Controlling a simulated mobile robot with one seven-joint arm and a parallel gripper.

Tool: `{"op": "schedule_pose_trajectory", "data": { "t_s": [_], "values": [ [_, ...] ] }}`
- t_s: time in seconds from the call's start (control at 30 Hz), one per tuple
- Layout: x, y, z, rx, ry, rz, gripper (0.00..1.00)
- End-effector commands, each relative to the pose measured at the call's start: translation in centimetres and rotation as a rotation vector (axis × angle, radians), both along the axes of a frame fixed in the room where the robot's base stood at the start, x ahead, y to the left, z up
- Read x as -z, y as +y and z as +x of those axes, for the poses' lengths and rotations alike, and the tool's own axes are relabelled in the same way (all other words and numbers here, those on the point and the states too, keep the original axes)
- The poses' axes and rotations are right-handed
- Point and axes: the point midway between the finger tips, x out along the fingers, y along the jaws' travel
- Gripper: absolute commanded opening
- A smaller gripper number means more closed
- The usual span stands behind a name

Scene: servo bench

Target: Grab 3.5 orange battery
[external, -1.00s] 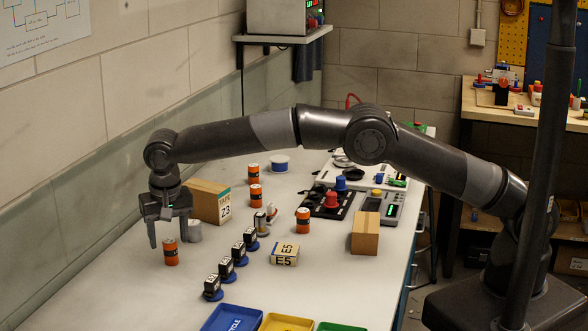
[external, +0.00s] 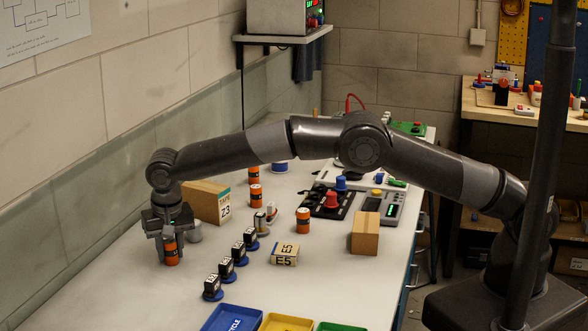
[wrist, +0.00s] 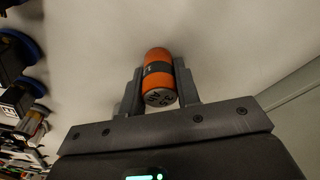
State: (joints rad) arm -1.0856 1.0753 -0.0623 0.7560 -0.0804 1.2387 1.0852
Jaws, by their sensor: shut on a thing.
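An orange battery (external: 171,253) with a dark band stands upright at the left front of the bench. My gripper (external: 170,250) is lowered over it and shut on it, one finger on each side. In the wrist view the same orange battery (wrist: 158,78) sits between the fingers of my gripper (wrist: 158,90). Its grey end cap carries dark printed marks that are too blurred to read surely. Other orange batteries (external: 255,194) stand farther back, one (external: 254,174) behind it and one (external: 303,220) to the right.
Several small servos on blue bases (external: 227,268) stand in a row to the right. Coloured trays (external: 232,318) lie at the front. The bench front left is clear.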

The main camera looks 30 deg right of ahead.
Motion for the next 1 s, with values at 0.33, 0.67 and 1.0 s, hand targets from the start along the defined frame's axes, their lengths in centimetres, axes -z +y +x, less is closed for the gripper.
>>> {"op": "schedule_pose_trajectory", "data": {
  "t_s": [0.33,0.67,1.0],
  "values": [
    [-0.1,0.0,0.0,0.0,0.0,0.001,0.04],
    [-1.5,0.1,0.0,0.0,-0.001,0.002,0.04],
    [-5.5,-2.1,1.0,0.002,0.0,0.0,0.04]
  ]
}}
